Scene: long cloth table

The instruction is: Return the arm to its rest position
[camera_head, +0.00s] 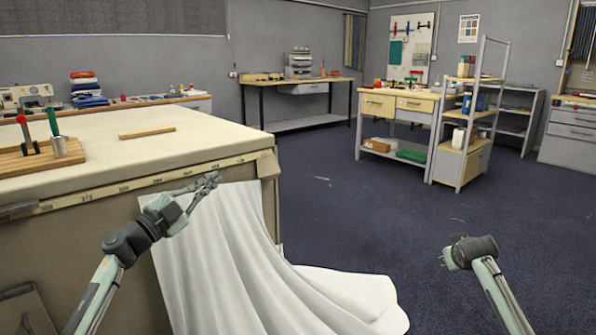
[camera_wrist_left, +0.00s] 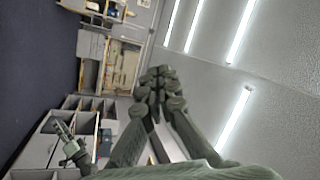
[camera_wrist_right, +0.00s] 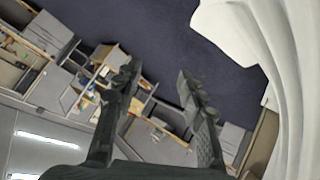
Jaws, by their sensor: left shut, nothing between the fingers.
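My left gripper (camera_head: 213,180) is in front of the long table's near edge, beside the top of the hanging white cloth. Its fingers are shut and empty, and they meet in the left wrist view (camera_wrist_left: 156,78). My right arm ends at the lower right, over open floor; its gripper (camera_wrist_right: 158,76) shows two fingers well apart with nothing between them in the right wrist view. The white cloth (camera_head: 215,255) hangs down the table's front and spreads on the floor. It also shows at the right of the right wrist view (camera_wrist_right: 235,25).
The long table (camera_head: 200,145) holds a wooden strip (camera_head: 147,132) and a wooden block (camera_head: 40,157) with red- and green-handled tools. A shelf rack (camera_head: 468,130) and a workbench (camera_head: 400,105) stand farther back. The blue floor (camera_head: 350,220) between is clear.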

